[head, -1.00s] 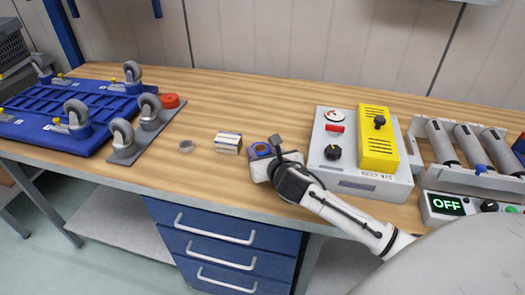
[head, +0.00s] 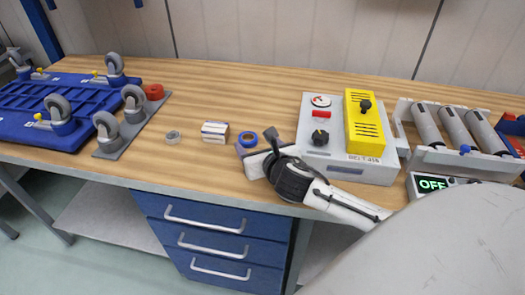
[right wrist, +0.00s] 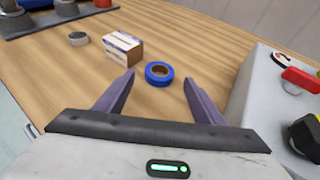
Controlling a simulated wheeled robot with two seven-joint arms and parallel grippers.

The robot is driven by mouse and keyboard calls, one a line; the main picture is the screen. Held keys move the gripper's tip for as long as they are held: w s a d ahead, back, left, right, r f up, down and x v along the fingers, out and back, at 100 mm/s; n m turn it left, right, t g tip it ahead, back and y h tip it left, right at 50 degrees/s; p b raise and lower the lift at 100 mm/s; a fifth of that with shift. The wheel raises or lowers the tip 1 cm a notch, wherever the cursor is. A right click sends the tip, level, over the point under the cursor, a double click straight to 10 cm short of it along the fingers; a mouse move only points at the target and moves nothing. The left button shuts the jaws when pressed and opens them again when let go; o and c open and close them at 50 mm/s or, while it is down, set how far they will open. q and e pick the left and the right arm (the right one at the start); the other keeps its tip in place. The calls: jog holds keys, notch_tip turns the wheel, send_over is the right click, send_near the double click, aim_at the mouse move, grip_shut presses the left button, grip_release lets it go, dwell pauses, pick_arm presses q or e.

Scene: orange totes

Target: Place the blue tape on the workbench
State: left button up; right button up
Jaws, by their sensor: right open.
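The blue tape (head: 248,139) is a small blue ring lying flat on the wooden workbench (head: 215,95), near its front edge. It also shows in the right wrist view (right wrist: 159,74), just beyond and centred between my fingertips, with bare wood around it. My right gripper (right wrist: 158,88) is open and empty, its two purple-grey fingers spread apart and not touching the tape. In the head view my right gripper (head: 262,146) is low over the bench, just right of the tape. My left gripper is in neither view.
Left of the tape are a small box (head: 215,132) and a grey tape roll (head: 173,137). A grey control box (head: 355,171) with a yellow panel stands close on the right. Casters (head: 106,125) and a blue frame (head: 40,135) lie left. Bare wood lies behind the tape.

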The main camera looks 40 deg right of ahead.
jog(key=v, duration=0.6)
jog(key=shift+s+a+r, duration=0.1)
jog(key=shift+s+r, duration=0.05)
jog(key=shift+s, duration=0.15)
